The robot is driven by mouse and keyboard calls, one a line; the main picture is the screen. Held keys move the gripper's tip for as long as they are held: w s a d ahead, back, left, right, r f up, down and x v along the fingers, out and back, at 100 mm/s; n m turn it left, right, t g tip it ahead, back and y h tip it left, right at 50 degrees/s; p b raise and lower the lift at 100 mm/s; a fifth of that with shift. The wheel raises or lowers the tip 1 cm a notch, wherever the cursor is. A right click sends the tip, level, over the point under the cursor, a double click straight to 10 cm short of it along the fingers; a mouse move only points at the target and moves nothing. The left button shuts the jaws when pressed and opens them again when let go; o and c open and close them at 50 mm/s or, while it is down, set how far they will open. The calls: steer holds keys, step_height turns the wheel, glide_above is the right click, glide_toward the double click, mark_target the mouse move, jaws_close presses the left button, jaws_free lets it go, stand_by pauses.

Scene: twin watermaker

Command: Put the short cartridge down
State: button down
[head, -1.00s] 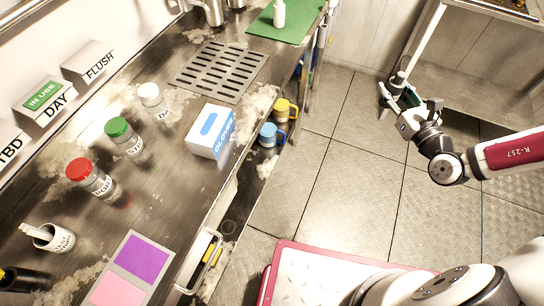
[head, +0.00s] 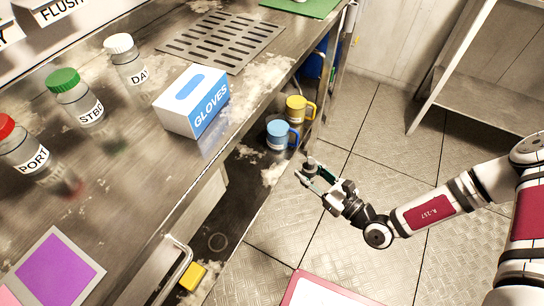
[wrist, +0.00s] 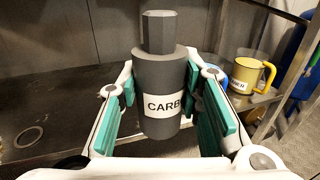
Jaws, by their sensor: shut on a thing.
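My gripper (head: 318,179) is out over the floor, to the right of the bench's lower shelf in the head view. In the wrist view, my gripper (wrist: 160,108) is shut on a dark grey cartridge (wrist: 160,62) between its green finger pads. The cartridge has a narrower neck on top and a white label reading "CARB", cut off by a pad. It stands roughly upright in the grip. In the head view the cartridge is small and hard to make out. Whether it is the short one cannot be told from size alone.
A yellow mug (head: 297,109) and a blue mug (head: 279,135) stand on the lower shelf (head: 245,185). A gloves box (head: 180,118) sits on the bench above, near bottles labelled DAY (head: 128,66), STBD (head: 84,103) and PORT (head: 30,147). A pink-rimmed tray (head: 300,285) is below.

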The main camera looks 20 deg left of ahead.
steer(key=s+a+f+n+g+y+b, duration=0.15)
steer(key=s+a+f+g+b, duration=0.3)
steer(key=f, duration=0.45)
steer(key=shift+n+t+h, duration=0.25)
steer(key=shift+n+t, duration=0.1)
steer(key=shift+t, duration=0.3)
steer(key=w+a+b, duration=0.1)
steer(key=w+a, duration=0.1)
steer(key=a, duration=0.2)
steer(key=w+a+f+b, duration=0.1)
steer(key=w+a+b, duration=0.1)
steer(key=a, duration=0.3)
steer(key=w+a+b, duration=0.2)
steer(key=w+a, duration=0.1)
steer(key=a, duration=0.1)
steer(key=shift+w+a+f, duration=0.2)
steer(key=shift+w+f, duration=0.05)
steer(key=shift+f, duration=0.1)
steer(key=shift+a+f+b, duration=0.1)
steer(key=shift+f+b, duration=0.9)
steer(key=shift+f, duration=0.75)
steer(key=shift+f, duration=0.15)
steer(key=c, duration=1.2)
jaws_free()
steer(key=shift+o, duration=0.2)
